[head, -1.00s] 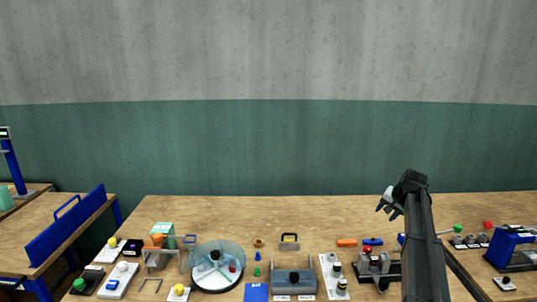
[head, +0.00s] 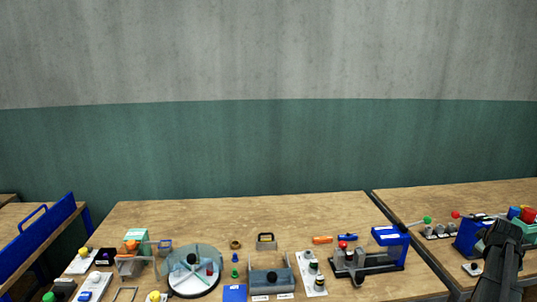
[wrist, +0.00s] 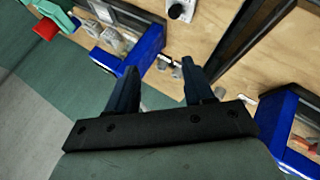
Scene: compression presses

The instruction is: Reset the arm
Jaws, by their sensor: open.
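My arm reaches in at the lower right of the head view, over the right-hand table, with its dark end (head: 499,236) in front of a blue press. The wrist view shows my gripper (wrist: 165,75) with its two dark fingers spread apart and nothing between them. Beyond the fingertips lie the wooden table top and a few small grey parts (wrist: 170,66). The fingertips are not clearly seen in the head view.
A blue press (head: 468,238) and a red-and-green group of items stand on the right table. The middle table (head: 200,212) holds a round clear-walled turntable (head: 194,290), a blue-framed press (head: 392,240) and several small parts. Its back strip is clear.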

